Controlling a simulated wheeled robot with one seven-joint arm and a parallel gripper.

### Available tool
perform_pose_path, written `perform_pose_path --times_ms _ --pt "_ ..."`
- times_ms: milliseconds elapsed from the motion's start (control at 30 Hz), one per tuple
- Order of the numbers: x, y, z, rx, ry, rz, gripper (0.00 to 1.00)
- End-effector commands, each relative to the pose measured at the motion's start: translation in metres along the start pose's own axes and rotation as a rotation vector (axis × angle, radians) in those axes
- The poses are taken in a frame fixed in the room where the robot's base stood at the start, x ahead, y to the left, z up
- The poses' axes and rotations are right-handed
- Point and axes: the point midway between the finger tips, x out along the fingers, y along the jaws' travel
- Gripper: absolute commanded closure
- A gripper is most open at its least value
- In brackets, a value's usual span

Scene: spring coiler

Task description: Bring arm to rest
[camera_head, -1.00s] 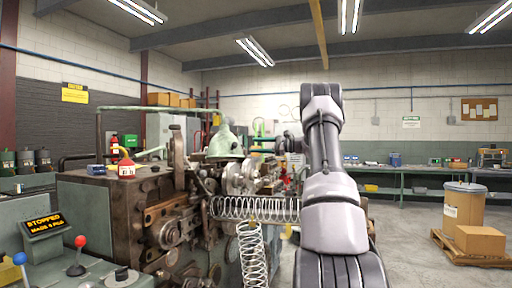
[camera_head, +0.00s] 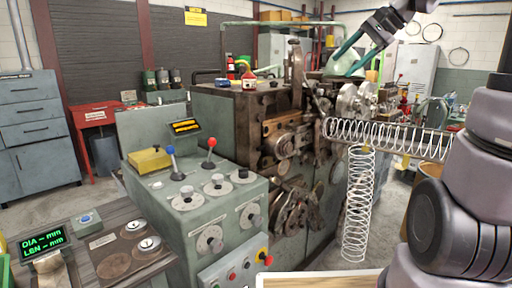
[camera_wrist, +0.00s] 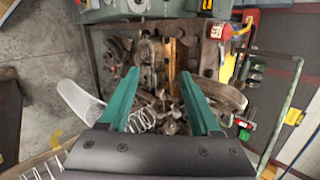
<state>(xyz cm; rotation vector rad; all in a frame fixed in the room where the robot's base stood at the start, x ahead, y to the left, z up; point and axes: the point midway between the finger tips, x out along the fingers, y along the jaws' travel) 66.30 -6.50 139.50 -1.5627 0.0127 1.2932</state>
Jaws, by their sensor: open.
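My gripper (camera_head: 349,60) shows at the top of the head view, its two teal fingers pointing down and left above the spring coiler (camera_head: 215,125). In the wrist view the gripper (camera_wrist: 160,75) has its fingers spread apart with nothing held between them. My arm rises along the right side of the head view. A long wire spring (camera_head: 385,136) lies level across the front of the coiler's right end. Another spring (camera_head: 358,205) hangs down below it.
A control console (camera_head: 200,205) with red and blue levers stands in front of the coiler. At lower left is a bench (camera_head: 105,285) with a green-lit gauge display (camera_head: 44,243). A red table (camera_head: 95,113) and grey drawer cabinet (camera_head: 35,125) stand behind. Open floor shows at left.

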Motion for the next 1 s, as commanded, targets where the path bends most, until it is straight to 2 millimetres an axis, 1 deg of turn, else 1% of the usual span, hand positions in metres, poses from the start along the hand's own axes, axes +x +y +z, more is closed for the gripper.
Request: perform_pose_path --times_ms 33,100,167,200,300,400,500,600,700,1000 --pt "-0.004 0.013 0.025 -0.064 0.032 0.036 0.36" --pt "-0.008 0.035 0.051 -0.147 0.080 0.090 0.36" --pt "-0.012 0.054 0.071 -0.223 0.124 0.132 0.36" --pt "-0.015 0.068 0.083 -0.274 0.154 0.156 0.36" --pt "-0.021 0.100 0.105 -0.395 0.224 0.207 0.36" --pt "-0.025 0.126 0.120 -0.497 0.283 0.242 0.36" --pt "-0.027 0.143 0.128 -0.569 0.323 0.262 0.36" --pt "-0.028 0.153 0.131 -0.608 0.347 0.271 0.36" --pt "-0.028 0.156 0.132 -0.621 0.355 0.276 0.36" --pt "-0.028 0.156 0.132 -0.619 0.354 0.275 0.36"
